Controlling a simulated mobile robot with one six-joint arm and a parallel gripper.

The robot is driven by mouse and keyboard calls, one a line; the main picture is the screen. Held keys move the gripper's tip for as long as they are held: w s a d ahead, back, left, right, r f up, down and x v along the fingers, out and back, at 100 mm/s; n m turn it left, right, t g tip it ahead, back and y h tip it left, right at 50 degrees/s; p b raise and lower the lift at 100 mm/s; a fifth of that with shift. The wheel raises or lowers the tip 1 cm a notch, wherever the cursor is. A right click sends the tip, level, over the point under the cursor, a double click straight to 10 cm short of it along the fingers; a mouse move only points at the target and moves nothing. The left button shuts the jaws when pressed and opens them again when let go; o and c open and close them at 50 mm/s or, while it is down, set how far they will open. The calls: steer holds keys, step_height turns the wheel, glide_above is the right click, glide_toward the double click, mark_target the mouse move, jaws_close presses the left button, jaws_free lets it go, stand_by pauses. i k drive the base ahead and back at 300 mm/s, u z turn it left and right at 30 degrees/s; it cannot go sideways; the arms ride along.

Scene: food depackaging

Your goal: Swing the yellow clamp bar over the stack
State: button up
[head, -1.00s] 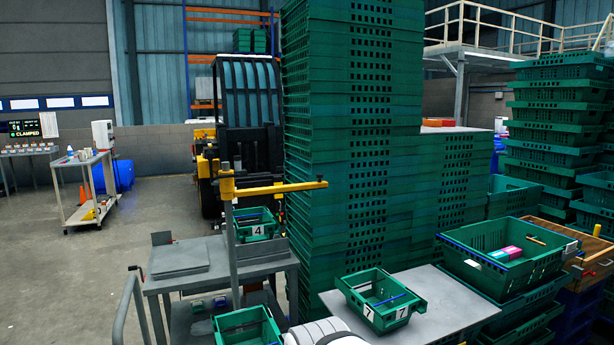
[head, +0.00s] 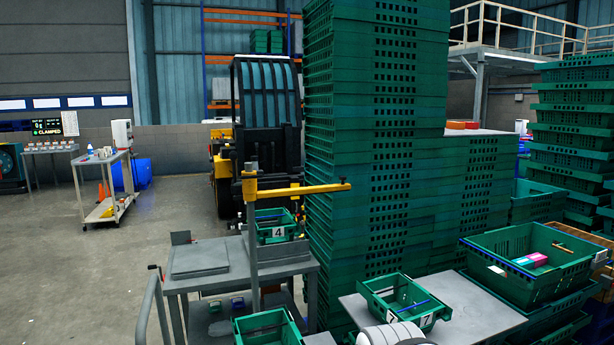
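The yellow clamp bar (head: 300,190) sits on top of a grey upright post (head: 252,245) at the grey metal table (head: 285,268). The bar points right, and its tip shows in front of the tall stack of green crates (head: 375,130). Whether it touches or lies over any stack, I cannot tell. A flat grey plate (head: 200,257) lies on the table left of the post. A green crate marked 4 (head: 275,226) stands behind the post. A white rounded part, probably of my own arm, shows at the bottom edge. My gripper is not in view.
A green crate marked 7 (head: 402,300) stands on a light table (head: 465,310) at the front right. Larger green crates (head: 530,262) stand at the right. A white trolley (head: 103,185) is at the left, with open floor (head: 110,270) before it. A forklift (head: 262,130) is behind.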

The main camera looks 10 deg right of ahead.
mark_target(343, 187)
steer(key=i, duration=0.95)
steer(key=z, duration=0.05)
